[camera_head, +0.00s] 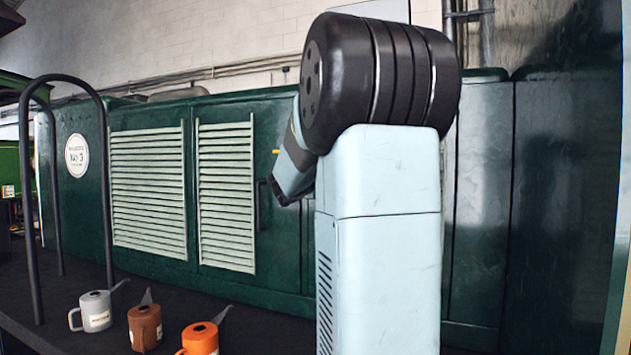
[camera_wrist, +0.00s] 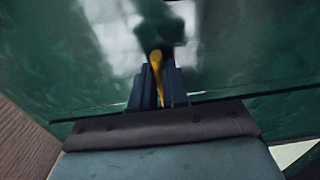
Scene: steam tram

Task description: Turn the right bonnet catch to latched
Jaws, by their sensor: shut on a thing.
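The right bonnet catch is a small yellow lever (camera_wrist: 155,62) on the green bonnet side. In the wrist view it stands between the two dark fingers of my gripper (camera_wrist: 160,88), which is shut on it. Its rounded tip sticks out just beyond the fingertips, and the rest is partly hidden by the fingers. In the head view only a small yellow bit (camera_head: 275,152) shows beside my arm's end, right of the louvred doors. My forearm hides most of the gripper there, so I cannot tell the catch's full angle.
Two pale louvred panels (camera_head: 226,195) are on the green bonnet (camera_head: 85,215). On the dark ledge below stand a grey can (camera_head: 96,312), a brown can (camera_head: 145,327) and an orange can (camera_head: 200,340). A black hoop rail (camera_head: 33,220) rises at the left.

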